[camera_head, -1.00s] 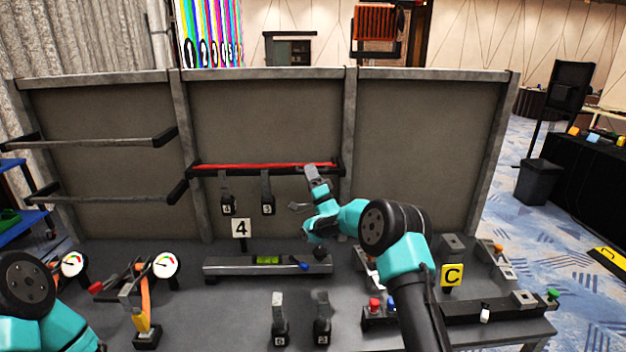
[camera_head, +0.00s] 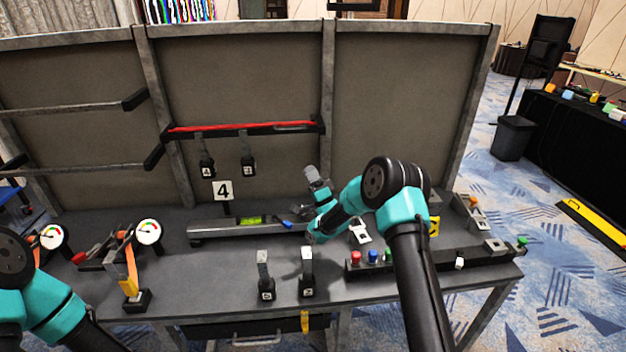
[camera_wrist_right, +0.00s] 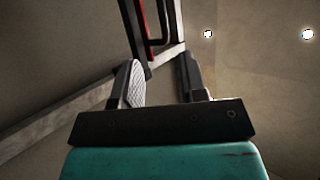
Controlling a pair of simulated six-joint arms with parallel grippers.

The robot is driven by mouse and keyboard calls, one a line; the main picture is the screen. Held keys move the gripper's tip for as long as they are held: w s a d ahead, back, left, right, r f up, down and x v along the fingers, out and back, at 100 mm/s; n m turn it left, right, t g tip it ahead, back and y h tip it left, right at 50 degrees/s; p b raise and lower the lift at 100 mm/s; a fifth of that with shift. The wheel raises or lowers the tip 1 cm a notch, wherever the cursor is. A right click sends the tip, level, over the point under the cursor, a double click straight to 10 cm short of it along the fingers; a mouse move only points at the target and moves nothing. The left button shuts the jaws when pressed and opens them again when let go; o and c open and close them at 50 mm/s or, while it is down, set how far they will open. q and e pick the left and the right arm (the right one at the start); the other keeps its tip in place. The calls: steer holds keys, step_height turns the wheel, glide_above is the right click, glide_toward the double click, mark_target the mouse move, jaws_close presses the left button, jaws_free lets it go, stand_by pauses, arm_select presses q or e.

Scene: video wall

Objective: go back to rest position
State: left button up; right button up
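My right arm reaches over the workbench from the right in the head view. Its gripper (camera_head: 311,174) points up in front of the back panel, below and apart from the rail with the red strip (camera_head: 240,130). In the right wrist view the two fingers (camera_wrist_right: 160,75) stand apart with nothing between them; the red strip (camera_wrist_right: 149,20) shows beyond, at the top. My left arm shows only at the lower left of the head view, and its gripper is out of view.
The workbench (camera_head: 215,265) carries a level bar with a green vial (camera_head: 249,219), two upright numbered clamps (camera_head: 265,275), a gauge (camera_head: 148,232) with an orange strap, and coloured buttons (camera_head: 356,257) close to my right arm. Two numbered hooks hang from the rail.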

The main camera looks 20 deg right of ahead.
steer(key=shift+v, duration=1.05)
steer(key=shift+d, duration=0.1)
